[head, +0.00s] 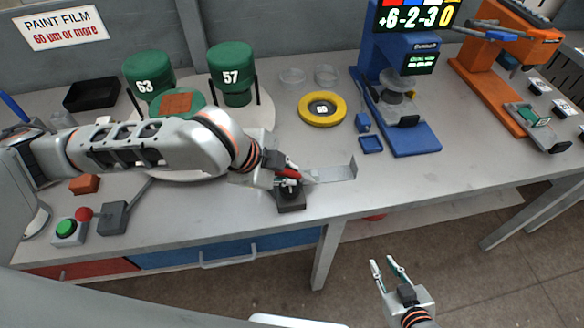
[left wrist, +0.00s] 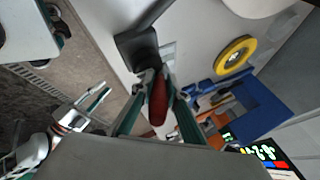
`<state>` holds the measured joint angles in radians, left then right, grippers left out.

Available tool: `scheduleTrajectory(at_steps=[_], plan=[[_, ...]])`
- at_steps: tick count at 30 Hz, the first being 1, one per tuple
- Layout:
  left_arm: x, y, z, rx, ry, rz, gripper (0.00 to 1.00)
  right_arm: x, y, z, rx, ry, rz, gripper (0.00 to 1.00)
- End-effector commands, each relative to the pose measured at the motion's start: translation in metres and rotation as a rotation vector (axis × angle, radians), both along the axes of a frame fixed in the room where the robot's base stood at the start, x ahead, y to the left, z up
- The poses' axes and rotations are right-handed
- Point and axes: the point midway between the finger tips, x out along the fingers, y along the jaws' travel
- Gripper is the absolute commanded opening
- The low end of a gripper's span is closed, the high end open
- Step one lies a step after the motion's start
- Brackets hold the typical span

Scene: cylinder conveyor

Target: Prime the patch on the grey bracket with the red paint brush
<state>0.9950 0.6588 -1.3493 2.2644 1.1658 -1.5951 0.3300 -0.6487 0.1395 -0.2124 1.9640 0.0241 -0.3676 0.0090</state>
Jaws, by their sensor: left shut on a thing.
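My left gripper (head: 287,174) is shut on the red paint brush (head: 288,173), at the front edge of the bench. The red handle (left wrist: 158,103) also shows between the green-lined fingers in the left wrist view. The grey bracket (head: 338,173) is a thin metal strip with an upturned right end, just right of the gripper. The brush's pale tip is near the bracket's left part; whether they touch cannot be told. The patch is not clearly visible. My right gripper (head: 388,268) is open and empty, beyond the bench's front edge.
A black block (head: 291,198) stands under the left gripper. A yellow ring (head: 322,108), clear dishes and a blue gauge stand (head: 402,100) lie behind. A green button box (head: 68,230) is front left. Bench right of the bracket is clear.

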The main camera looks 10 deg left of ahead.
Motion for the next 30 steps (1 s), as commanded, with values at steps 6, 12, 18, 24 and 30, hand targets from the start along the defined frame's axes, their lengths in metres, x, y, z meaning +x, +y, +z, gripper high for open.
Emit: scheduleTrajectory(at_steps=[6,12,18,24,30], plan=[[0.001,0.009,-0.012,0.022,0.027,0.0,0.0,0.0,0.0,0.0,0.0,-0.001,0.0,0.24],[0.017,0.014,-0.011,0.023,0.025,0.002,0.0,0.0,0.0,-0.001,0.0,0.0,0.0,0.24],[0.024,0.014,-0.008,0.02,0.02,0.002,0.0,0.0,0.0,-0.002,-0.001,0.002,0.0,0.24],[0.037,0.016,-0.005,0.016,0.017,0.002,0.0,-0.001,0.0,-0.002,0.0,0.003,0.0,0.24],[0.051,0.019,-0.003,0.013,0.015,0.001,0.0,-0.001,0.0,-0.002,-0.001,0.004,0.0,0.24]])
